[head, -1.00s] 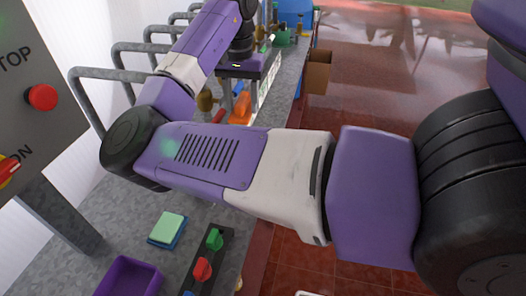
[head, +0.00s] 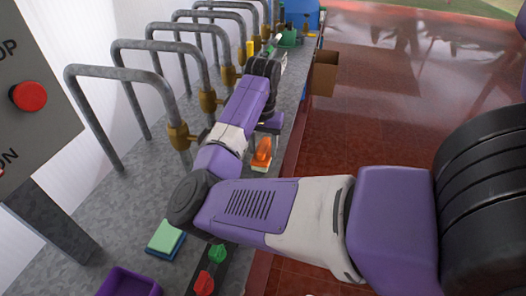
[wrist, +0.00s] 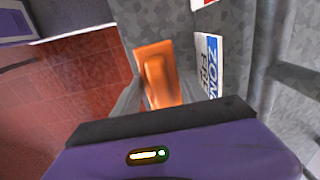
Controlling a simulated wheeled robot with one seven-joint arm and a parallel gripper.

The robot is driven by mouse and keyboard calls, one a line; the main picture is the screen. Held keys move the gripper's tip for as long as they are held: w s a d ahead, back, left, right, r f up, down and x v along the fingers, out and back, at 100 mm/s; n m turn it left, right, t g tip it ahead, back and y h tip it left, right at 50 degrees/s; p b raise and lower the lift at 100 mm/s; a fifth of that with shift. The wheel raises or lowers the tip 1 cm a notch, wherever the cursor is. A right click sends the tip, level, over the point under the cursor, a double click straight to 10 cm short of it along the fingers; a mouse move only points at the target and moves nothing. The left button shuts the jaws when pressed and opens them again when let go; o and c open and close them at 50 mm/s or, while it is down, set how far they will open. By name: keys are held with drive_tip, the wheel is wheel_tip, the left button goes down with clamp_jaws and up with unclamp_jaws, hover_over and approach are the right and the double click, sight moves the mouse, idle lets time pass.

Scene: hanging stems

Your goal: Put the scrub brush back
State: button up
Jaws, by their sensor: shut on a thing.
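The scrub brush is orange with a pale underside. It shows in the head view (head: 263,150) near the front edge of the grey counter (head: 185,262), just below my gripper (head: 269,128). In the wrist view the brush (wrist: 157,72) lies between the fingers of my gripper (wrist: 158,92), which is shut on it. The lower part of the brush is hidden there by the gripper body. I cannot tell whether the brush touches the counter.
Grey pipe hoops (head: 120,45) with brass taps (head: 180,135) line the wall side. A green-and-blue sponge (head: 165,240), a purple tray (head: 130,283) and a panel with green and red knobs (head: 204,282) are nearer. A printed sign (wrist: 208,62) lies beside the brush.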

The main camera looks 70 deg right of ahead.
sight(262, 146)
drive_tip(key=shift+f, duration=0.85)
drive_tip(key=o, duration=1.2)
drive_tip(key=shift+f, duration=0.15)
wheel_tip(262, 146, up, 11)
drive_tip(key=shift+w+f, duration=0.1)
drive_tip(key=shift+f, duration=0.05)
drive_tip(key=shift+r, duration=0.8)
